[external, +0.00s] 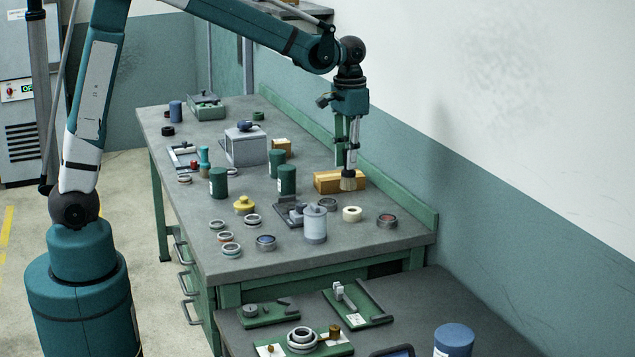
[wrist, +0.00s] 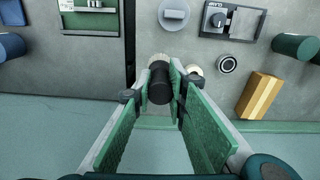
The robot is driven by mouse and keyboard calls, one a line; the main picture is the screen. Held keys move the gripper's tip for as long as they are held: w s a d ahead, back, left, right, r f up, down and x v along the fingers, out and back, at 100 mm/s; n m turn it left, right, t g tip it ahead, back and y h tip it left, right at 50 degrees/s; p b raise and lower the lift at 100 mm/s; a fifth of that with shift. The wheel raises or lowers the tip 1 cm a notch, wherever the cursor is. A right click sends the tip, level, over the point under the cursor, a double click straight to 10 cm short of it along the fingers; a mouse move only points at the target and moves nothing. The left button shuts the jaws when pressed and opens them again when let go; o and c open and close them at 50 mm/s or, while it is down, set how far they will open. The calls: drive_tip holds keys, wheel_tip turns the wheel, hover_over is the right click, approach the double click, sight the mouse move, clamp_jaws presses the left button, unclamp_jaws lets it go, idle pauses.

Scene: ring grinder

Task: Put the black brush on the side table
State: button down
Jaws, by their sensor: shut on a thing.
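My gripper (external: 350,140) is shut on the black brush (external: 351,160) and holds it upright above the main bench, its pale bristles pointing down. In the wrist view the brush's black handle (wrist: 160,85) sits between the green fingers (wrist: 160,97), with pale bristles partly showing beyond it. The side table (external: 400,300) stands in the foreground of the external view. In the wrist view its grey top (wrist: 38,60) lies left of the dark gap, with the brush just right of that gap.
A yellow box (wrist: 260,95) and rings lie on the main bench to the right in the wrist view. The side table holds green trays (external: 268,311) and a blue canister (external: 454,340). Bare tabletop shows right of the trays. A wall runs along the benches' back.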

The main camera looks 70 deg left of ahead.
drive_tip(key=a+n+p, duration=0.6)
drive_tip(key=a+n, duration=0.2)
drive_tip(key=a, duration=2.5)
drive_tip(key=s+a+n+p, duration=0.2)
drive_tip(key=s+a+n, duration=0.3)
drive_tip(key=a, duration=0.8)
drive_tip(key=s+a+n+p, duration=0.25)
drive_tip(key=s+a, duration=0.55)
drive_tip(key=a, duration=0.5)
drive_tip(key=shift+w+d+f, duration=0.1)
drive_tip(key=shift+f, duration=1.2)
drive_tip(key=shift+w+d+f, duration=0.1)
drive_tip(key=shift+f, duration=1.15)
drive_tip(key=shift+f, duration=0.1)
wheel_tip(320, 180, down, 6)
drive_tip(key=shift+p, duration=0.3)
drive_tip(key=shift+f, duration=0.15)
